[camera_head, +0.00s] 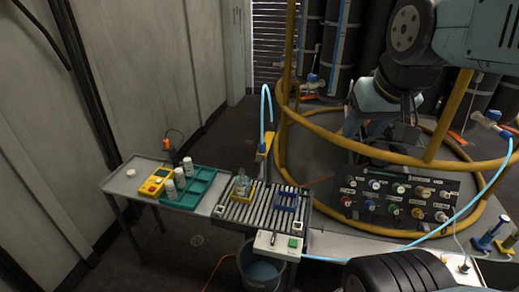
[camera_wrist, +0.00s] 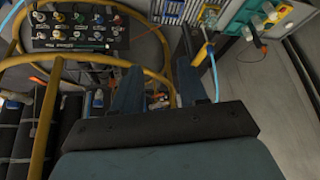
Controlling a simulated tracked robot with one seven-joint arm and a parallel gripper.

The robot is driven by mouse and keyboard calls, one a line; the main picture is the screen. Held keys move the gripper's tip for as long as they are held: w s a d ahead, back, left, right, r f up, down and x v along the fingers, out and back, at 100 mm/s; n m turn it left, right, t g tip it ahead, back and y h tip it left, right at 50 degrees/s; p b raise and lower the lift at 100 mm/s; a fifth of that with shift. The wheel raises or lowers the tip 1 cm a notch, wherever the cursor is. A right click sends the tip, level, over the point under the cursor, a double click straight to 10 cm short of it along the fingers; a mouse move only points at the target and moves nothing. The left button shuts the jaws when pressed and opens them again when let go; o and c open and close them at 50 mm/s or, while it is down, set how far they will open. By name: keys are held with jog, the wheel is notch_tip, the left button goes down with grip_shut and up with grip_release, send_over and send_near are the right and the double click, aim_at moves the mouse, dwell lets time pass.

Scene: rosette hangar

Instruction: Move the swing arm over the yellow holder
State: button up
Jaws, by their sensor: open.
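The swing arm (camera_head: 263,147) looks like a slim yellow piece at the back edge of the roller table, with a light blue hose arching above it. It also shows in the wrist view (camera_wrist: 209,52), to the right of my fingers. The yellow holder (camera_head: 239,196) stands on the rollers with clear glassware in it, in front and left of the swing arm. The swing arm is apart from the holder, not above it. My gripper (camera_wrist: 158,82) is open and empty. In the head view my arm is at the upper right, well away from the swing arm.
A blue holder (camera_head: 287,198) sits on the rollers. A green rack (camera_head: 198,188) with white jars and a yellow device (camera_head: 155,184) stand on the left. Yellow hoops (camera_head: 283,100) and a knob panel (camera_head: 395,198) lie between my arm and the table. A bucket (camera_head: 262,268) is below.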

jog(key=shift+o, duration=0.3)
jog(key=shift+o, duration=0.3)
jog(key=shift+w, duration=0.1)
jog(key=m+g, duration=0.4)
jog(key=g, duration=0.2)
send_over(259, 157)
notch_tip(259, 157, down, 11)
notch_tip(259, 157, down, 14)
jog(key=shift+a+r, duration=0.1)
jog(key=shift+r, duration=0.15)
